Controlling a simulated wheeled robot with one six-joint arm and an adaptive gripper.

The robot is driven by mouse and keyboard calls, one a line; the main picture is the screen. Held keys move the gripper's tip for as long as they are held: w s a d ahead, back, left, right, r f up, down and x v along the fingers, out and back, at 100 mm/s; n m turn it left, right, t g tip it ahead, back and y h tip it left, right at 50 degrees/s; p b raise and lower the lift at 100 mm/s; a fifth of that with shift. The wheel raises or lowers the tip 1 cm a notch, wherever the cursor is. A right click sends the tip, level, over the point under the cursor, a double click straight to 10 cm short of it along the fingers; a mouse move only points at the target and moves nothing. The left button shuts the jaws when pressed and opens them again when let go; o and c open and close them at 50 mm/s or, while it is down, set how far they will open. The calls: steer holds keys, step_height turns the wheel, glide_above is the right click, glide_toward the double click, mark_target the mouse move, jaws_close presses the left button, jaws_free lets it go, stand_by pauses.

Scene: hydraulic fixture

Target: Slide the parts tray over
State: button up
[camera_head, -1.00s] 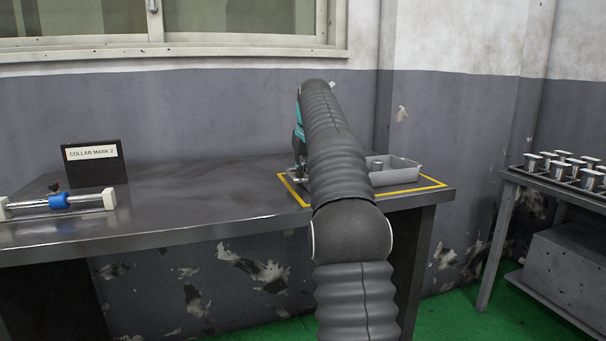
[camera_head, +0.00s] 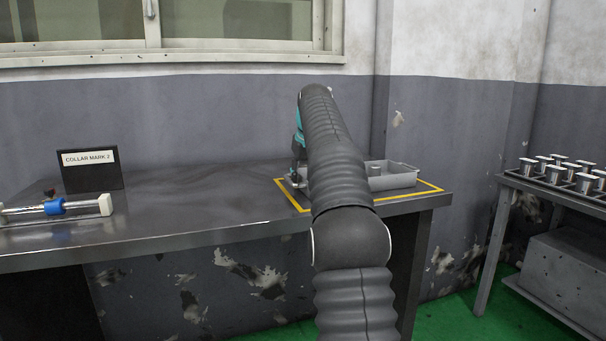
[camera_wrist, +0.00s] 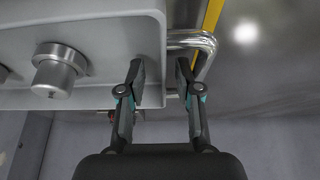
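The grey parts tray (camera_head: 402,181) lies on the metal bench, partly behind my arm, within a yellow outline. In the wrist view the tray (camera_wrist: 110,40) fills the left side. It carries metal cylindrical parts (camera_wrist: 56,76) and has a chrome bar handle (camera_wrist: 207,45) on its right end. My gripper (camera_wrist: 160,80) is open, with its fingers apart on either side of the tray's end edge and beside the handle. I cannot tell whether the fingers touch. In the head view my gripper (camera_head: 296,178) is mostly hidden by my arm.
A yellow line (camera_head: 428,191) marks the bench near its right edge. A "COLLAR MARK 2" sign (camera_head: 90,170) and a rod with a blue collar (camera_head: 54,207) are at the left. The bench (camera_head: 200,205) between is clear. A rack of metal parts (camera_head: 570,180) stands at the right.

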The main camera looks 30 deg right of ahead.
steer(key=v, duration=0.6)
steer(key=shift+r, duration=0.1)
steer(key=shift+s+r, duration=0.25)
steer(key=shift+r, duration=0.2)
steer(key=shift+s+r, duration=0.1)
stand_by(0.3)
steer(key=shift+a+r, duration=0.2)
steer(key=shift+a, duration=0.05)
steer(key=s+a+f, duration=0.1)
steer(key=s+a, duration=1.3)
steer(key=a, duration=0.2)
steer(key=s+a+f+n, duration=0.1)
steer(key=s+a+f, duration=0.3)
steer(key=s+f, duration=0.7)
steer(key=s+a+f+n+t, duration=0.1)
steer(key=s+a+f, duration=0.3)
steer(key=s+f, duration=0.8)
steer(key=shift+a+f+y, duration=0.3)
steer(key=shift+f+y, duration=0.1)
steer(key=shift+f, duration=0.2)
